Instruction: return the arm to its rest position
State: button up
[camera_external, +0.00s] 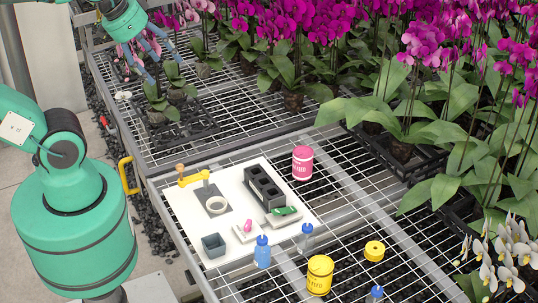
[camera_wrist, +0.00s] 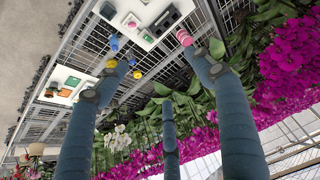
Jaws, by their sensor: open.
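My gripper (camera_external: 163,62) is at the top left of the external view, at the end of my teal arm. It is raised over the far left part of the wire bench (camera_external: 250,128), near small potted orchids (camera_external: 160,104). Its blue-grey fingers are spread, with nothing held between them. In the wrist view my gripper (camera_wrist: 150,68) also shows open and empty, with long fingers reaching into the picture. The bench and its items lie beyond the fingertips there. The middle of my arm is out of the external picture.
A white board (camera_external: 190,237) on the bench carries a black holder (camera_external: 263,190) and small items. A pink bottle (camera_external: 302,163), a yellow tub (camera_external: 319,275) and blue-capped bottles (camera_external: 262,252) stand nearby. Magenta orchids (camera_external: 430,45) crowd the back and right. A yellow handle (camera_external: 127,175) sticks out from the bench's left edge.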

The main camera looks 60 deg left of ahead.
notch_tip(320, 180, down, 6)
jog(key=b, duration=0.6)
